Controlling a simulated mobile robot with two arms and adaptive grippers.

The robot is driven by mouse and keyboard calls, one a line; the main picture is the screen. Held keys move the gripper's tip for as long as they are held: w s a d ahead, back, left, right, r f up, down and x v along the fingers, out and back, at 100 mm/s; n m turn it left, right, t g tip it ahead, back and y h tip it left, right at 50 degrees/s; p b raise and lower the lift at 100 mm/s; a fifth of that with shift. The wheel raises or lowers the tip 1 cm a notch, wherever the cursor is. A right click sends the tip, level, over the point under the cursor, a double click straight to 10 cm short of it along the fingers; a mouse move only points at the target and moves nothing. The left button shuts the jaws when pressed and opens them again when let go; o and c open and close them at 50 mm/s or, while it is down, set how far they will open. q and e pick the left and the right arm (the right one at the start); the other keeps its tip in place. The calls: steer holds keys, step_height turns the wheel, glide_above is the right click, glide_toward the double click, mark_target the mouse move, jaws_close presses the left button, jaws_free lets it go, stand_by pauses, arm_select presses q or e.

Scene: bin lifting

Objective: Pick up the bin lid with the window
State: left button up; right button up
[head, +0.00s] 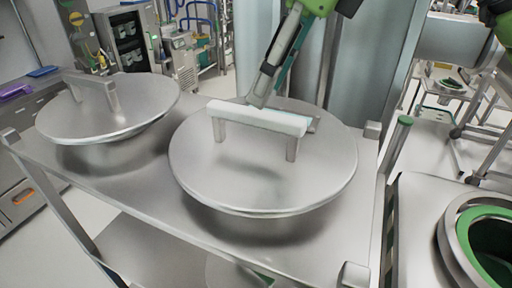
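Two round steel bin lids with raised bar handles rest on a steel cart. One lid (225,172) is at the centre and the other lid (150,95) is at the left. I cannot make out a window in either. My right gripper (262,98), grey with green parts, reaches down from the top. Its tip is at the far side of the centre lid's pale handle (258,119), which partly hides it. I cannot tell whether it touches the handle or how far its fingers are apart. My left gripper is not in view.
The steel cart (120,190) has corner posts and a lower shelf. A round bin opening with a green rim (480,225) is at the lower right. A counter with a purple item (14,91) is at the far left. Shelving and equipment stand behind.

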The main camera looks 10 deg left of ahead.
mark_target(258, 111)
steer(key=shift+x, duration=1.15)
steer(key=shift+w+f, duration=0.2)
steer(key=shift+f, duration=0.05)
steer(key=shift+a+f+p, duration=0.1)
steer(key=shift+f+p, duration=0.15)
steer(key=shift+p, duration=0.25)
steer(key=p+x, duration=0.2)
steer(key=x, duration=0.1)
steer(key=shift+f, duration=0.6)
steer(key=shift+a+f, duration=0.15)
steer(key=shift+f, duration=0.05)
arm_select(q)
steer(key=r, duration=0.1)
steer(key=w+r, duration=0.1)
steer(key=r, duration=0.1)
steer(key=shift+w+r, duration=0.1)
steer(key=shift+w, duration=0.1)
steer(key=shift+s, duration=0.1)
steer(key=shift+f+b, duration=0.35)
arm_select(e)
steer(key=shift+f, duration=0.25)
